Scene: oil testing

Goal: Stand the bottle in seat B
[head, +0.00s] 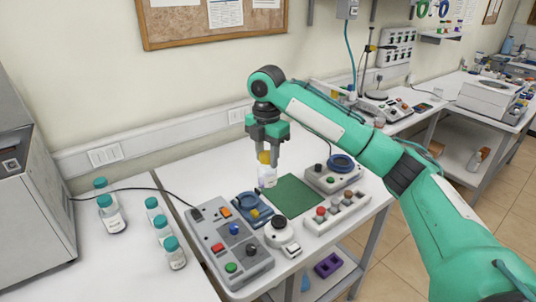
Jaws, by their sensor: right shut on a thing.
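My right gripper (267,154) points down over the white table and is shut on a bottle. The bottle (267,177) is small and clear-white with a yellow cap, and it hangs upright below the fingers. It appears above the back-left edge of the green mat; its exact height cannot be told. A blue square fixture (245,203) lies left of the mat, and a grey box with a dark blue ring (341,161) lies right of it. No letter can be read, so I cannot tell which is seat B. My left gripper is not in view.
The green mat (296,197) is clear. A grey control box (225,245) with coloured buttons, a white device with a black knob (281,232) and a button strip (338,211) crowd the table front. Several teal-capped bottles (112,217) stand at left.

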